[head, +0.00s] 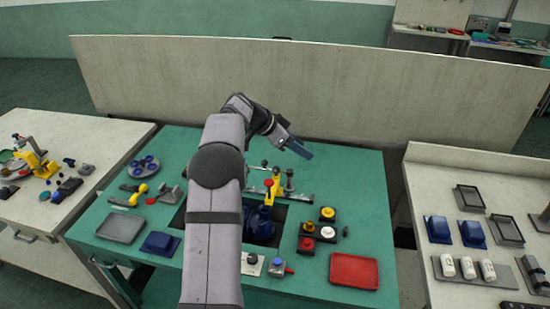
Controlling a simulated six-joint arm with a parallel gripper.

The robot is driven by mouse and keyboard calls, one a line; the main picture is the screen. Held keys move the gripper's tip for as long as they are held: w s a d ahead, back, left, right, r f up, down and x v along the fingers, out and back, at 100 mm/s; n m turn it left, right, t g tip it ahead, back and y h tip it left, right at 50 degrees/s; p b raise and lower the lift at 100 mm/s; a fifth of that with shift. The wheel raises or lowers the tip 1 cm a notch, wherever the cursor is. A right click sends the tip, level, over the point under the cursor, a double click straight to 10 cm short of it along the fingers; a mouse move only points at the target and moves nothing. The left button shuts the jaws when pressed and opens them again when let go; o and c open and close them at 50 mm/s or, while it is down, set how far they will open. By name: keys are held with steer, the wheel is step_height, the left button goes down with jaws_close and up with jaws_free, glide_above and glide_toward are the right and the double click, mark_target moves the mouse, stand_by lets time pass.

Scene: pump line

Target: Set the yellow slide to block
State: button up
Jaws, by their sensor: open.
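A yellow upright part (276,184) stands at the middle of the green table, beside a red knob (268,183) and above a blue pump body (262,222). I cannot tell for sure whether this yellow part is the slide, and no position marks are legible. My gripper (302,151) is open and empty, raised above the back of the table, up and to the right of the yellow part. It touches nothing that I can see. My arm hides part of the table left of the pump.
A dark block with yellow, red and white round knobs (327,232) stands right of the pump. A red tray (354,271) lies at the front right. A pale wall (340,90) stands behind.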

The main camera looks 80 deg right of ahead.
steer(key=s+a+r+y+p, duration=0.2)
steer(key=s+a+r+p, duration=0.15)
steer(key=s, duration=0.55)
steer(key=n+t+h+p, duration=0.2)
steer(key=n+t+h, duration=0.3)
steer(key=n+t, duration=0.7)
glide_toward(276, 168)
steer(key=shift+w+d+f+n+g, duration=0.35)
steer(key=shift+w+f+n+g, duration=0.1)
steer(key=shift+w+n+g, duration=0.1)
steer(key=shift+w+d+f+n+g, duration=0.4)
steer(key=shift+w+n+g, duration=0.15)
steer(key=shift+w, duration=0.05)
steer(key=shift+p+x, duration=0.55)
steer(key=shift+x, duration=3.1)
steer(key=shift+d, duration=0.1)
